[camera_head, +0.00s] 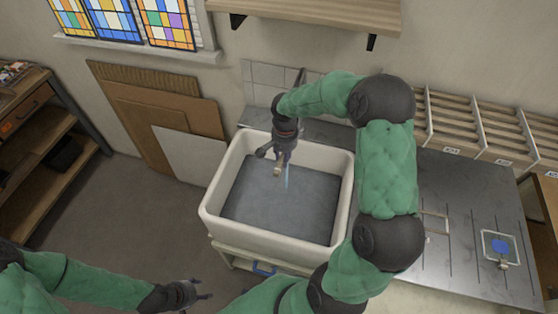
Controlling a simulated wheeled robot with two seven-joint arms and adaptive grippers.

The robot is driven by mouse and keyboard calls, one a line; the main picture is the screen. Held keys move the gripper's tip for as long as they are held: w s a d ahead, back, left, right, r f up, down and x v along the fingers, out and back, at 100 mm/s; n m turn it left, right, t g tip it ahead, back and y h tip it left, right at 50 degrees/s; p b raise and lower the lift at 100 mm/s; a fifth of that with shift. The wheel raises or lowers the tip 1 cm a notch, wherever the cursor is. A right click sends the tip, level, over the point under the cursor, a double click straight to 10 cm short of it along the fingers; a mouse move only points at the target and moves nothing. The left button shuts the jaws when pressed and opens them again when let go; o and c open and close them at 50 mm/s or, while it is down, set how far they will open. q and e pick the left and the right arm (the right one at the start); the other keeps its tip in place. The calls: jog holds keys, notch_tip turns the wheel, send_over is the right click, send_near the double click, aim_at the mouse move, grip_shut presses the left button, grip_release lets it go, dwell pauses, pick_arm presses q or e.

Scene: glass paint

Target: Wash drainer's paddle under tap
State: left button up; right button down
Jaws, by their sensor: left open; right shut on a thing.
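My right gripper (281,158) reaches down over the white sink (212,205) and is shut on a small pale paddle (278,171), mostly hidden by the fingers. A thin bluish stream of water (286,180) falls just right of the paddle; I cannot tell whether it touches it. A dark upright part, perhaps the tap (301,76), shows behind my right arm; its spout is hidden. The metal drainer (455,190) lies right of the sink. My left gripper (205,289) is open and empty, low in front of the sink and to its left.
A square pane with blue paint (500,245) and a small frame (435,222) lie on the drainer. Slotted racks (490,130) stand behind it. Boards (190,150) lean on the wall left of the sink. A shelf (310,12) hangs above. The floor at left is clear.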

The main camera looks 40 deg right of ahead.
jog(key=s+a+b, duration=0.1)
jog(key=s+a, duration=0.1)
jog(key=s, duration=0.5)
jog(key=shift+s, duration=0.4)
dwell(0.3)
dwell(1.2)
jog(key=s+a+r+p, duration=0.1)
jog(key=s+r+p, duration=0.1)
jog(key=s+r, duration=0.2)
jog(key=shift+s+a, duration=0.2)
jog(key=shift+s, duration=0.2)
dwell(0.4)
